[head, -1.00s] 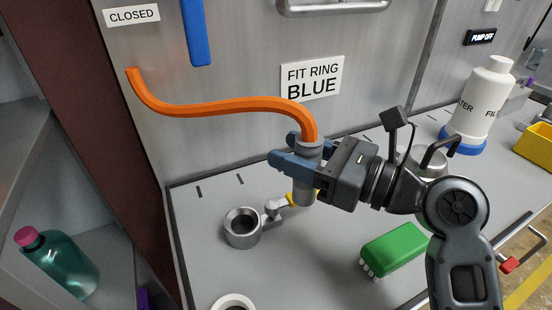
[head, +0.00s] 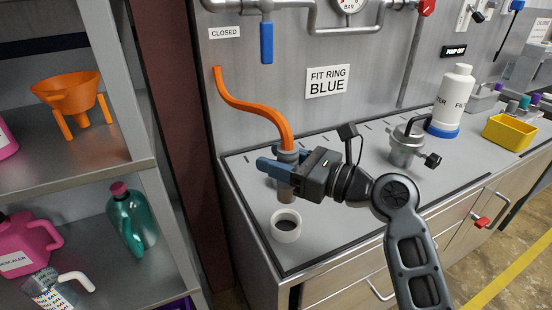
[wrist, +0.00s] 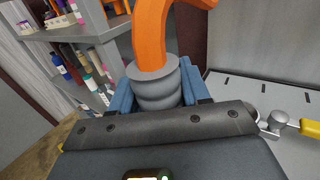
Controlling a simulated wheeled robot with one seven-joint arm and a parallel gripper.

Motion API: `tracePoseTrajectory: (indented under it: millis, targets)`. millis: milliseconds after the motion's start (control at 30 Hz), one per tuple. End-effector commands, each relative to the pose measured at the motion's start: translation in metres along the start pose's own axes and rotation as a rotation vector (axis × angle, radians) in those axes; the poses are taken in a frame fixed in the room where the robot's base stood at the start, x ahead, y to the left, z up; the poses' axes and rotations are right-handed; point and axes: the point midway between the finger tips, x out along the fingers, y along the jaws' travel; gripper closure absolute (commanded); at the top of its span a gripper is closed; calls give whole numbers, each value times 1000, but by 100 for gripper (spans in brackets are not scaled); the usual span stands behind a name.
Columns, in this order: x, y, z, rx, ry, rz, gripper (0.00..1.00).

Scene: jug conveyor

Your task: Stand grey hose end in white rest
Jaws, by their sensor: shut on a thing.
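The grey hose end (head: 286,190) hangs upright on the orange hose (head: 255,107). My gripper (head: 279,169) is shut on it, with blue fingers on both sides. The wrist view also shows the grey hose end (wrist: 157,84) between the fingers, with the orange hose rising from it. The white rest (head: 286,232) is a short white ring with a dark opening, standing on the counter. In the head view the hose end is above and behind the rest, apart from it. The rest does not show in the wrist view.
A shelf at left holds an orange funnel (head: 68,92), a teal bottle (head: 133,218) and pink jugs. A grey pot (head: 407,145), a white filter bottle (head: 452,100) and a yellow bin (head: 511,132) stand right.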

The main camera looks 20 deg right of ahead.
Motion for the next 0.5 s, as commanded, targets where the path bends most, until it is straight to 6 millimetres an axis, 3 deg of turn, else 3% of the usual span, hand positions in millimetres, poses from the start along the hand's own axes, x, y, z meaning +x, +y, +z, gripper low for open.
tracePoseTrajectory:
  millis: [367,500]
  targets:
    - [0,0,4,2,0,1,92]
    - [0,0,-16,2,0,1,92]
